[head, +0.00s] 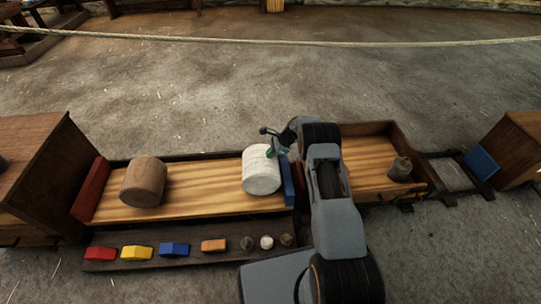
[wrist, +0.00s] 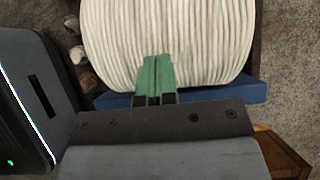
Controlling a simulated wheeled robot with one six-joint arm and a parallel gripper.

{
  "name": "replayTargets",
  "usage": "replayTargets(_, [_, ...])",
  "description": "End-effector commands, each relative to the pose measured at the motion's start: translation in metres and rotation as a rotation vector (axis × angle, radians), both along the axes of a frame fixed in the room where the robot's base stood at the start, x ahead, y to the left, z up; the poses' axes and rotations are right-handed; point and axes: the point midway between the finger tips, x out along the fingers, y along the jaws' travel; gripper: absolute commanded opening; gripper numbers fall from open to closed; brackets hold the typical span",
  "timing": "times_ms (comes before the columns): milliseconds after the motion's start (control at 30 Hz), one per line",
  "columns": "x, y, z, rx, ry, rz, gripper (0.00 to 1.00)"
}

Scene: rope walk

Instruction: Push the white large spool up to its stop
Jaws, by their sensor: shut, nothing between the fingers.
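The white large spool (head: 262,172) lies on its side on the right part of a light wooden bed (head: 205,201). Just to its right stands an upright blue board (head: 287,184). A red board (head: 90,190) stands at the bed's far left end. My gripper (head: 271,152) is at the back right edge of the spool, partly hidden by my arm. In the wrist view the green fingers (wrist: 156,72) are closed together and empty. They overlap the ribbed white spool (wrist: 170,35), with the blue board (wrist: 240,91) under them. I cannot tell whether they touch the spool.
A brown wooden spool (head: 144,182) lies on the bed's left part. A front ledge holds several coloured blocks (head: 174,249) and small pieces. An open tray (head: 365,155) with a small sack (head: 400,168) is to the right. Bare bed lies between the two spools.

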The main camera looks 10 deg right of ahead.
Motion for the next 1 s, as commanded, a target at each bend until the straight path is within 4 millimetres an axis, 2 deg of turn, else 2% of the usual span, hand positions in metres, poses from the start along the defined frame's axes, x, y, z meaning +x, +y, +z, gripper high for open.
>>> replayTargets(300, [-0.007,-0.063,0.002,0.0,-0.001,-0.006,0.0])
replayTargets(500, [-0.01,-0.095,0.001,0.0,-0.001,-0.004,0.0])
replayTargets(700, [-0.012,-0.112,0.001,0.0,-0.002,-0.003,0.0])
replayTargets(1000, [-0.013,-0.116,0.001,0.0,-0.002,-0.001,0.0])
